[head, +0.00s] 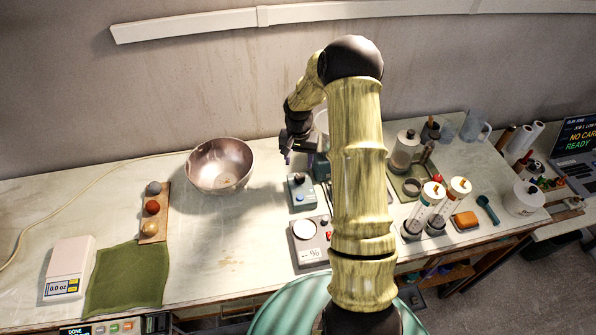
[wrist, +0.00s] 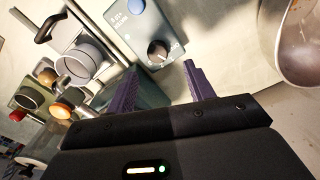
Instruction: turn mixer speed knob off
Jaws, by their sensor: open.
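The mixer is likely the small grey-blue control box (head: 303,196) on the table in front of my gripper; it also shows in the wrist view (wrist: 150,25). The knob also shows in the head view (head: 299,179). Its pointer setting is too small to read. My gripper (wrist: 160,78) is open and empty, its purple fingers apart and the knob ahead of the gap between them. In the head view my gripper (head: 288,154) is above and behind the box.
A metal bowl (head: 221,168) stands left of the box. A device with a round white plate (head: 307,232) sits in front of it. Jars and bottles (head: 405,150) crowd the right behind my arm.

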